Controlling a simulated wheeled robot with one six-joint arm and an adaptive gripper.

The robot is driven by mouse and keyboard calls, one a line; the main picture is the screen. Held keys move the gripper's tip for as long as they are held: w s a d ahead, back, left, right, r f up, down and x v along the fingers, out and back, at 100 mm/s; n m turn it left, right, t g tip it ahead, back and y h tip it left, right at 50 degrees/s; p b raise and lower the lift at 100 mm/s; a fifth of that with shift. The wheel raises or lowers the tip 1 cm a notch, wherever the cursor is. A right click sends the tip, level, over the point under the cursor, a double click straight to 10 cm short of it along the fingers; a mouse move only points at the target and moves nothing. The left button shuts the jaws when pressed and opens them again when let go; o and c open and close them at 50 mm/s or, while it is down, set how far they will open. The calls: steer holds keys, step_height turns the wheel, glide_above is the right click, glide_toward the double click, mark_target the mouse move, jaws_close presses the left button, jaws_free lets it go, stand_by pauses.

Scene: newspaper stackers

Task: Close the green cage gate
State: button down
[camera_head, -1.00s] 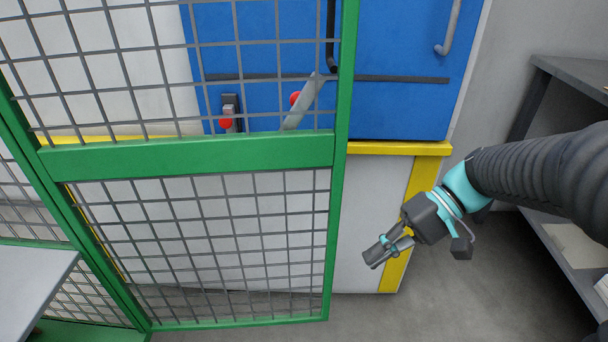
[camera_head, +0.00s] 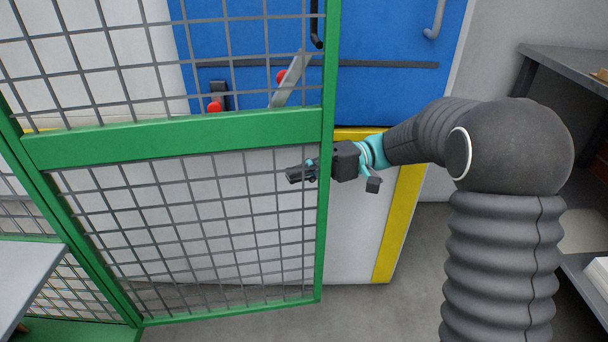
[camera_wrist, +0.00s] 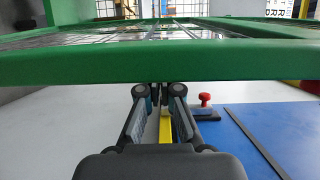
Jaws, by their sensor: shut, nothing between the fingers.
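The green cage gate (camera_head: 180,137), a green frame with grey wire mesh, stands in front of the blue and white machine in the head view. Its free right post (camera_head: 325,215) runs upright. My gripper (camera_head: 300,173) is shut and empty. It reaches in from the right at the post, just below the gate's middle bar, and its fingers show left of the post, seemingly behind the mesh. In the wrist view, a green gate bar (camera_wrist: 200,63) crosses above my shut fingers (camera_wrist: 160,97). Whether they touch the gate cannot be told.
The blue machine panel (camera_head: 390,95) with a yellow edge (camera_head: 398,220) stands behind the gate. A grey shelf (camera_head: 570,60) is at the right. A grey surface (camera_head: 25,200) is at the lower left. Floor shows below the gate.

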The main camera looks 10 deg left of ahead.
mark_target(267, 183)
steer(key=shift+s+a, duration=0.2)
steer(key=shift+a, duration=0.3)
steer(key=shift+s+d+r, duration=0.1)
steer(key=shift+s+d, duration=0.05)
steer(key=shift+s, duration=0.1)
steer(key=shift+s+d+r+y, duration=0.3)
steer(key=shift+s+r, duration=0.1)
steer(key=shift+s, duration=0.25)
steer(key=a, duration=0.1)
steer(key=s+a, duration=0.1)
steer(key=a, duration=0.1)
steer(key=shift+s+a+f, duration=0.2)
steer(key=shift+s+f, duration=0.05)
steer(key=shift+f, duration=0.05)
steer(key=shift+x, duration=0.9)
